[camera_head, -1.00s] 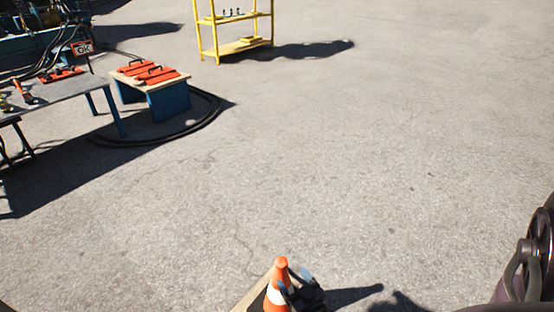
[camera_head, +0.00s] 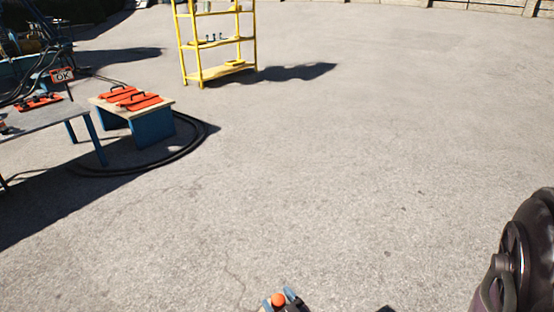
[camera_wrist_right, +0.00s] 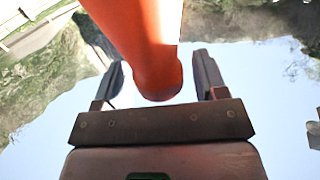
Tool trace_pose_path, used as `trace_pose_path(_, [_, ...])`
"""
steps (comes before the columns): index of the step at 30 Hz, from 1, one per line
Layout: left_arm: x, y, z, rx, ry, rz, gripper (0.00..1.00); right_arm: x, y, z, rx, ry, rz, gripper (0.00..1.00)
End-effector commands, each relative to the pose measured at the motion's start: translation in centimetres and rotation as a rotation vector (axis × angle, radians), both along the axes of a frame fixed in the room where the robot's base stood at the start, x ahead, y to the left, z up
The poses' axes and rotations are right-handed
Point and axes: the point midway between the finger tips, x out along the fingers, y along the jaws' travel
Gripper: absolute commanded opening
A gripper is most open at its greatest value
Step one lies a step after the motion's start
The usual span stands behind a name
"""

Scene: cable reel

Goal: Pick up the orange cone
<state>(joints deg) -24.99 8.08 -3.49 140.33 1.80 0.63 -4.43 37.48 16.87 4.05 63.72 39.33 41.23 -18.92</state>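The orange cone (camera_head: 278,299) shows only its rounded orange tip at the bottom edge of the head view. The rest of it is out of frame there. My right gripper (camera_head: 279,302) is at the cone's tip, with a finger on either side. In the right wrist view, the orange cone (camera_wrist_right: 155,45) comes in from the top, with its tip between the fingers of my right gripper (camera_wrist_right: 160,72). The fingers stand apart, with a gap showing on each side of the tip. My left gripper is not in view.
A yellow shelf (camera_head: 217,74) stands at the back. A small blue-legged table (camera_head: 110,107) with orange lids stands at left, a black hose (camera_head: 190,147) on the ground around it. A grey table (camera_head: 50,117) is at the left edge. The middle pavement is clear.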

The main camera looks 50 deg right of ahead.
Motion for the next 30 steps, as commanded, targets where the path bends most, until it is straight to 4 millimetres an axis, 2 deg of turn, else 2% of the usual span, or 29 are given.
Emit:
trace_pose_path(1, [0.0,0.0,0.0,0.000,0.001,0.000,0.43,0.0,0.0,0.0,0.000,0.000,0.000,0.58])
trace_pose_path(2, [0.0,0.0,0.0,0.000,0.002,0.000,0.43,0.0,0.0,0.0,0.000,0.000,0.000,0.53])
trace_pose_path(12, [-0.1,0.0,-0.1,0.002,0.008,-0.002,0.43,0.0,0.0,0.0,0.000,-0.001,0.000,0.01])
trace_pose_path(25, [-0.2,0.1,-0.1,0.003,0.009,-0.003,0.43,0.1,0.0,0.3,0.000,-0.005,0.000,0.00])
trace_pose_path(30, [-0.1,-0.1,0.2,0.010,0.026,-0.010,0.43,0.3,0.0,1.9,0.000,-0.011,-0.001,0.00])
